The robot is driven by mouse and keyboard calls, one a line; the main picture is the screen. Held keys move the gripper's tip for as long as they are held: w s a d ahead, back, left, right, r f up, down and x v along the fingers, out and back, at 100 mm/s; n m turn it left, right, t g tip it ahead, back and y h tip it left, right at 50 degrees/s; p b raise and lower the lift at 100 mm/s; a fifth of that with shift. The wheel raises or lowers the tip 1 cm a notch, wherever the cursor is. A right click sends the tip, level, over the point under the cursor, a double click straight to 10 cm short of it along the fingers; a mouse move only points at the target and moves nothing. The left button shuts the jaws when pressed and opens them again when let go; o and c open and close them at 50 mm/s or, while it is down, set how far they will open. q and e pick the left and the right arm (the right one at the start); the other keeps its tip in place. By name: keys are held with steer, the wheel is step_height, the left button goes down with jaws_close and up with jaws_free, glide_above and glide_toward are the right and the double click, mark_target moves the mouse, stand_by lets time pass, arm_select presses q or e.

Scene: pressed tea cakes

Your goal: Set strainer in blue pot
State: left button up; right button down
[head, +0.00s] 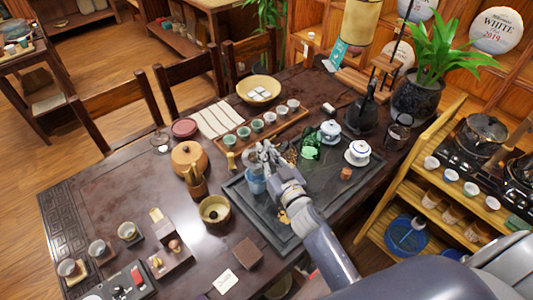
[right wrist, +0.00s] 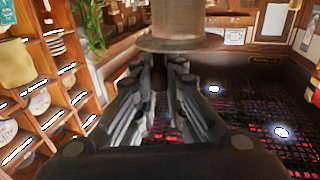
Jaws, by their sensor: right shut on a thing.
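My right gripper (head: 266,158) is over the dark tea tray, its arm coming in from the lower right. In the right wrist view its fingers (right wrist: 160,85) are shut on a brownish-grey round piece with a wide rim, which looks like the strainer (right wrist: 178,28). In the head view the strainer is mostly hidden by the gripper. A small blue pot (head: 257,185) stands on the tray just below and left of the fingers. Its mouth is partly covered by the gripper, so I cannot tell whether the strainer touches it. My left gripper is not in view.
The dark tray (head: 241,205) also holds a green glass piece (head: 310,150), a white lidded bowl (head: 357,153) and a blue-and-white pot (head: 330,130). A yellow-green bowl (head: 214,210) and a wooden round box (head: 188,157) stand left of it.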

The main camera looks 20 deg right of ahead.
step_height(320, 180, down, 4)
steer(key=b, duration=0.3)
steer(key=shift+f+b, duration=0.15)
steer(key=shift+b, duration=0.2)
steer(key=shift+f+b, duration=1.45)
steer(key=shift+f, duration=0.3)
steer(key=shift+d, duration=0.1)
steer(key=c, duration=1)
jaws_free()
step_height(320, 180, up, 7)
steer(key=p, duration=0.7)
steer(key=shift+r, duration=0.1)
